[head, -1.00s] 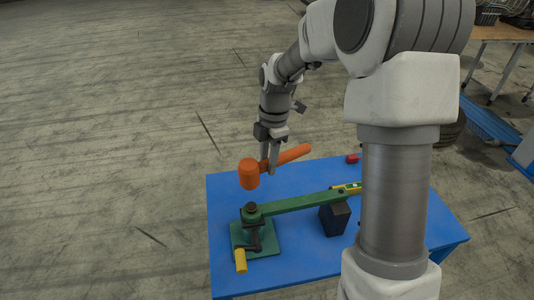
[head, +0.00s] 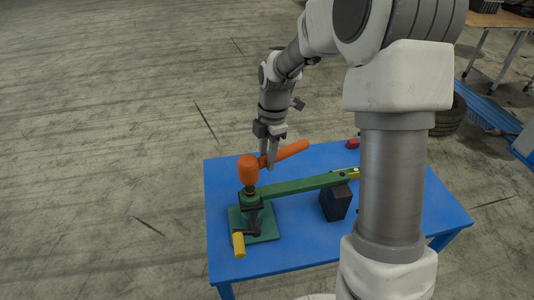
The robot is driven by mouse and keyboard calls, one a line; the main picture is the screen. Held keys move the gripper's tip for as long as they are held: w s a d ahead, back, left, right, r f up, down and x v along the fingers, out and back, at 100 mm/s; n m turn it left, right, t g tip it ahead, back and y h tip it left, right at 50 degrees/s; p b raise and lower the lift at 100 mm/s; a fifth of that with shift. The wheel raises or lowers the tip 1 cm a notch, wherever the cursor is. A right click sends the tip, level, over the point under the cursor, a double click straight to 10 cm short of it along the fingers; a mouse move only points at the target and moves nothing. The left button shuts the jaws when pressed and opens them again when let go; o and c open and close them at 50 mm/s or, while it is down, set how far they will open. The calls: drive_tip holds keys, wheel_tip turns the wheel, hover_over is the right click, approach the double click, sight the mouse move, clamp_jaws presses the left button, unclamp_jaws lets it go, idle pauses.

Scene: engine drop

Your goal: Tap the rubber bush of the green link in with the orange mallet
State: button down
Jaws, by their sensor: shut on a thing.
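The orange mallet (head: 248,169) is held by my gripper (head: 268,166), which is shut on its handle near the head. The mallet head stands upright right over the near-left end of the green link (head: 300,186). It hides most of the bush, so I cannot tell how deep the bush sits; the head looks in contact or very close. The link lies across the blue table, its left end on a green base plate (head: 265,230) with a dark clamp. My arm hides the link's right end.
A yellow piece (head: 239,245) sits at the base plate's front-left corner. A small red object (head: 353,144) lies at the back. A tyre and a blue rack stand beyond on the right.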

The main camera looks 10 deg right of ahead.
drive_tip(key=shift+r, duration=0.1)
drive_tip(key=shift+f+b, duration=0.4)
drive_tip(key=shift+f, duration=0.4)
idle(0.3)
drive_tip(key=shift+r, duration=0.1)
drive_tip(key=shift+r+p, duration=0.35)
drive_tip(key=shift+r, duration=0.05)
drive_tip(key=shift+f+b, duration=0.4)
drive_tip(key=shift+f, duration=0.4)
idle(0.3)
drive_tip(key=shift+r+p, duration=0.4)
drive_tip(key=shift+r, duration=0.15)
drive_tip(key=shift+f, duration=0.1)
